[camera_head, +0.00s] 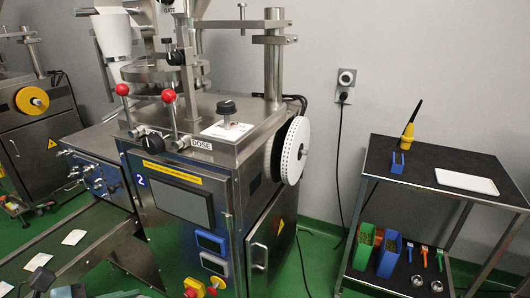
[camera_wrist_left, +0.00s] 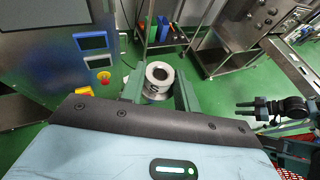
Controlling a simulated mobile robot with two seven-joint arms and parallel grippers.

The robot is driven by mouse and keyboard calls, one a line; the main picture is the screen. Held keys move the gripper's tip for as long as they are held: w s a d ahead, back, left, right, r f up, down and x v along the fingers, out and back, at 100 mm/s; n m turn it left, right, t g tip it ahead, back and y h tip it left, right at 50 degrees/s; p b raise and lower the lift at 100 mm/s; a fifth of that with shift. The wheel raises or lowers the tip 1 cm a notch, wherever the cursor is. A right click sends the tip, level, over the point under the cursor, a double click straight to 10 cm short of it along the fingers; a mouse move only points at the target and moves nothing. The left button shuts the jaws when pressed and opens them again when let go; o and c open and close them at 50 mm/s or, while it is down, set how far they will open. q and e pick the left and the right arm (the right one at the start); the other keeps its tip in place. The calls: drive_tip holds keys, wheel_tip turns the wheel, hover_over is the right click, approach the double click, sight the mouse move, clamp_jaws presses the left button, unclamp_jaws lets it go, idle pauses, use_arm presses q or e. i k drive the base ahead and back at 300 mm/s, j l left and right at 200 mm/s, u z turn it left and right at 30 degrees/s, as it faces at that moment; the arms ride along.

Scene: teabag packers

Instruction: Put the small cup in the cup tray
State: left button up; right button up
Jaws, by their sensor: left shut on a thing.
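In the left wrist view my left gripper (camera_wrist_left: 158,92) is shut on a round, silver metal cup (camera_wrist_left: 158,73). The cup sits between the two fingers with its open, dark mouth facing the camera. The green floor shows around it. Two small silver cups (camera_head: 443,289) are on the cart's lower shelf.
The packing machine (camera_head: 180,205) fills the middle of the head view. The cart top (camera_head: 432,158) also holds a yellow tool (camera_head: 408,137) and a blue holder (camera_head: 397,163). Green and blue bins (camera_head: 389,254) and small scoops stand below. The cart top is mostly clear.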

sight(479, 184)
drive_tip(key=k, duration=0.6)
drive_tip(key=z, duration=2)
drive_tip(key=i+j, duration=0.6)
drive_tip(key=i, duration=0.15)
drive_tip(key=i+j, duration=0.65)
drive_tip(key=i, duration=0.15)
drive_tip(key=i+j, duration=0.6)
drive_tip(key=i, duration=0.15)
